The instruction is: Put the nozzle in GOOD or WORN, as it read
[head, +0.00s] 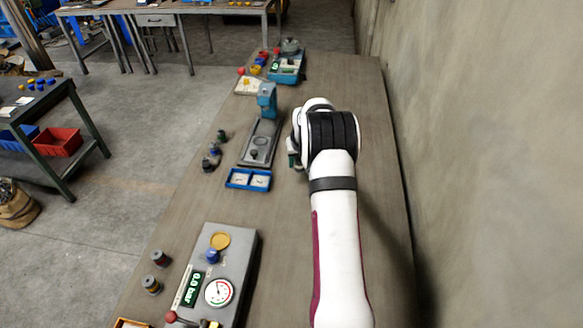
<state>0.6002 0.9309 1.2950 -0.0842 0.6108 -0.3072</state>
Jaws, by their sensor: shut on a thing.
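My gripper (294,154) points down over the bench, right of the grey gauge stand with the blue head (267,98). My white and black wrist hides most of it. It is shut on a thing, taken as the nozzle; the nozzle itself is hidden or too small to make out. A blue two-compartment tray (248,187) lies left of and nearer than my gripper, with a pale card in each compartment. The writing on the cards is too small to read. Several small dark pieces (212,158) stand left of the stand.
A grey pressure box (243,262) with a dial and a green display reading 0.0 bar stands in front. Two dark cylinders (156,272) stand left of it. A teal device (287,68) is at the far end. A wall rises beyond the bench's right edge.

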